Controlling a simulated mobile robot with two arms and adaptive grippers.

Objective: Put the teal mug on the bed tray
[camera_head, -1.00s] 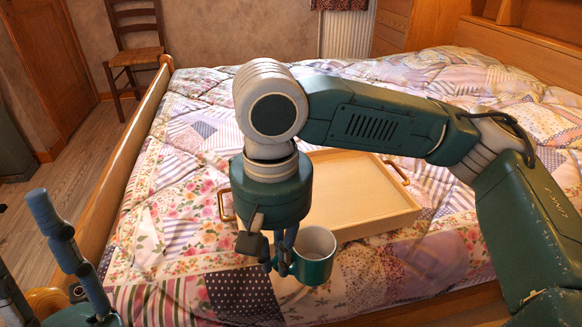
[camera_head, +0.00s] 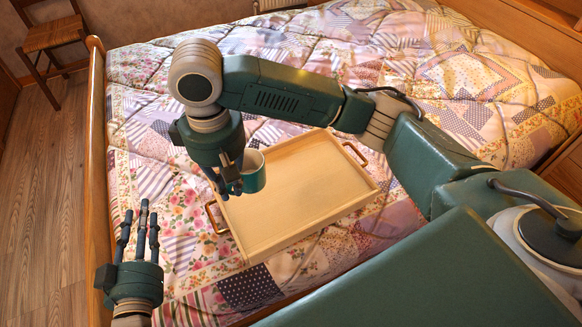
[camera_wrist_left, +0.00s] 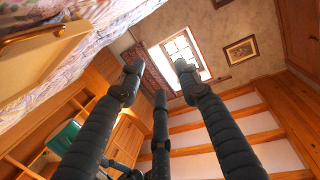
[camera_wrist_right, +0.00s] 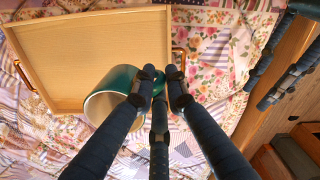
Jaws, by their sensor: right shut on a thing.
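The teal mug (camera_head: 254,172), white inside, is held in my right gripper (camera_head: 229,184), whose fingers are shut on its wall. In the right wrist view the mug (camera_wrist_right: 103,102) is tilted toward the camera, beside the fingers (camera_wrist_right: 160,82). The bed tray (camera_head: 310,178) is a shallow wooden tray with two handles, lying on the bed. The mug overlaps the tray's left part in the head view; its height above the tray is hard to tell. The tray also shows in the right wrist view (camera_wrist_right: 90,50). My left gripper (camera_head: 138,225) is open and empty, left of the tray.
The bed's patchwork quilt (camera_head: 330,60) lies under and around the tray. The tray's visible floor is empty. A wooden bed rail (camera_head: 97,180) runs along the left side. A chair (camera_head: 52,45) stands on the wooden floor at the far left.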

